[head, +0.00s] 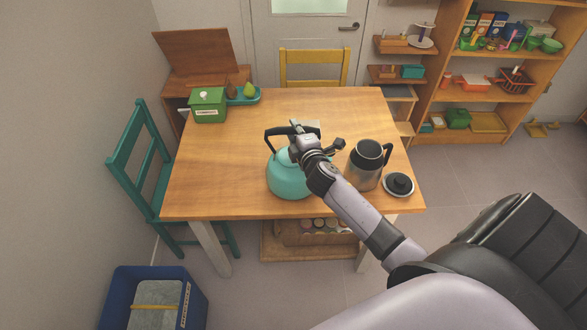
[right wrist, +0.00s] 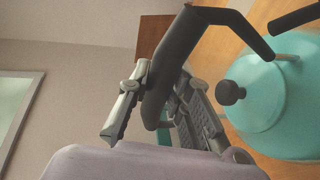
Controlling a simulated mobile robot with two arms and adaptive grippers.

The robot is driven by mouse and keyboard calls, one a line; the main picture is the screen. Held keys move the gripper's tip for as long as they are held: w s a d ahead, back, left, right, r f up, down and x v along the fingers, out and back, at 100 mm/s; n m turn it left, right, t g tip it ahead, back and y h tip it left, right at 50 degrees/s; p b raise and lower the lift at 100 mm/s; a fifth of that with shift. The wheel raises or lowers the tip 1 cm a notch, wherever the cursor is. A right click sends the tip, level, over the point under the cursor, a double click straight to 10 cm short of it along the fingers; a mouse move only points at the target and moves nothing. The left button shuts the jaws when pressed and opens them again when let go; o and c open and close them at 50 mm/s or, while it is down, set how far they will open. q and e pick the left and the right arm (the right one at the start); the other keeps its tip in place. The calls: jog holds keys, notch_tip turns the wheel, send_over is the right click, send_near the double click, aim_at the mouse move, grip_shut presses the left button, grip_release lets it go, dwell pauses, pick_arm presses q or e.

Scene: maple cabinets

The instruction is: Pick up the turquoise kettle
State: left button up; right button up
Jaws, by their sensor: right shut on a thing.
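The turquoise kettle (head: 289,180) stands near the front middle of the wooden table, with a black handle arching over it. My right gripper (head: 297,130) reaches in from the lower right and is at the top of the handle. In the right wrist view, the kettle (right wrist: 285,105) shows at the right with its lid knob. There my right gripper (right wrist: 155,95) has its fingers on both sides of the black handle (right wrist: 176,60), shut on it. The gripper and forearm hide part of the kettle in the head view. My left gripper is not in view.
A steel jug (head: 364,166) and a black round lid (head: 398,185) stand close right of the kettle. A green box (head: 208,105) and a teal tray (head: 243,98) sit at the back left. A teal chair (head: 150,180) is at the left. The table's front left is clear.

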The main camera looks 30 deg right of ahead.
grip_shut()
jog(key=shift+w+r, duration=0.1)
jog(key=shift+r, duration=0.05)
dwell(0.4)
jog(key=shift+r, duration=0.1)
